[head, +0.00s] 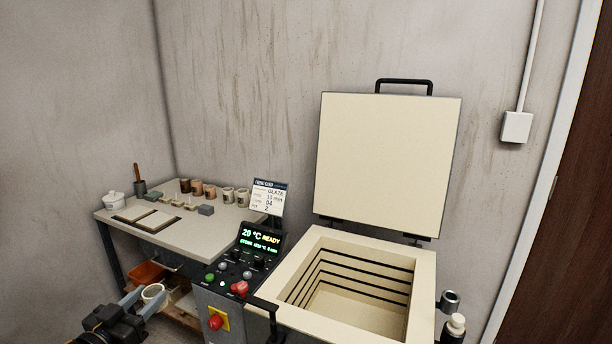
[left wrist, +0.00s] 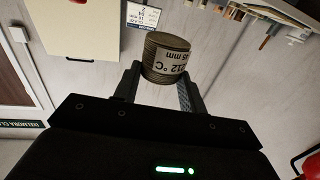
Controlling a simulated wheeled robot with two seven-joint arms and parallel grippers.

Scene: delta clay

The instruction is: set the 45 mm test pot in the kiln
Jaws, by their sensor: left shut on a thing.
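My left gripper (head: 149,297) is shut on a small ribbed pot (head: 153,292) at the lower left of the head view, in front of the work table and left of the kiln. In the left wrist view the pot (left wrist: 166,56) sits between the two fingers, and its upside-down label reads in part "45 mm". The kiln (head: 418,283) stands at the lower right with its square lid (head: 388,165) raised upright against the wall. Its chamber (head: 345,302) shows dark grooves along the walls and looks empty where visible. My right gripper is not in view.
A control panel (head: 238,274) reading "20 °C READY" stands between the pot and the kiln, with a sign (head: 267,197) behind. The table (head: 184,236) holds several cups, tiles and a white jar (head: 114,201). An orange bin (head: 147,273) sits below. Bottles (head: 455,325) stand right of the kiln.

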